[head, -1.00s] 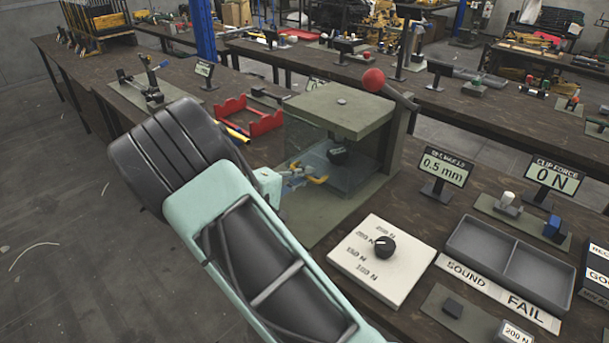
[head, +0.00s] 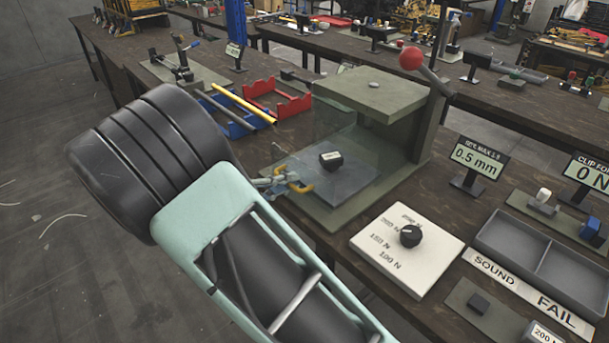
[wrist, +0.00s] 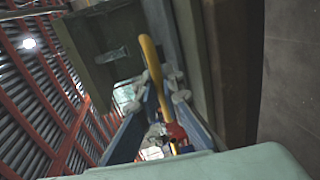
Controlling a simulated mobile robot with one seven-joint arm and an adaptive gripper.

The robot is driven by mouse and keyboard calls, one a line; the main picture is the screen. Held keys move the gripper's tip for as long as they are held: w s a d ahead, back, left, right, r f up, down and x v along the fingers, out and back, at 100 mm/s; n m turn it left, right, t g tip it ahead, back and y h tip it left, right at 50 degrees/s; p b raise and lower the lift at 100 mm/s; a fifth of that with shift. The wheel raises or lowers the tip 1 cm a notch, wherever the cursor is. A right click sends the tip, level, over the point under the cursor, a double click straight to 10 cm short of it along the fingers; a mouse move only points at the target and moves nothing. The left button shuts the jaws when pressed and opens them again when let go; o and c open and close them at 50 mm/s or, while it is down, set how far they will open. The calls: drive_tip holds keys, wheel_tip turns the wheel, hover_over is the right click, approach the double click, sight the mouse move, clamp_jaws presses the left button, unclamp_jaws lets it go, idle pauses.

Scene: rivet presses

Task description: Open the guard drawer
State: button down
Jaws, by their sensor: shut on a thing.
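The press (head: 375,93) is an olive-green frame with a lever ending in a red ball. Its guard drawer has a grey floor plate (head: 352,190) and faint clear walls. It stands partly out of the frame, towards my gripper. A small black part (head: 330,160) sits on the plate. The drawer's yellow handle (head: 303,187) is at its outer side. My gripper (head: 284,183) is shut on this handle. In the wrist view the yellow handle (wrist: 152,65) runs between the finger pads, and the olive frame (wrist: 107,50) is beyond it.
A white dial plate (head: 385,253) with a black knob lies in front of the press. A grey two-part tray (head: 535,262) and a 0.5 mm display (head: 477,160) stand to the right. Red (head: 277,97) and blue holders are behind my gripper. Open floor lies left of the bench.

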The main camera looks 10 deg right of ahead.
drive_tip(key=shift+f+v, duration=0.25)
drive_tip(key=shift+v, duration=0.85)
drive_tip(key=c, duration=2.3)
unclamp_jaws()
drive_tip(key=shift+c, duration=0.2)
drive_tip(key=shift+a, duration=0.1)
drive_tip(key=v, duration=1.2)
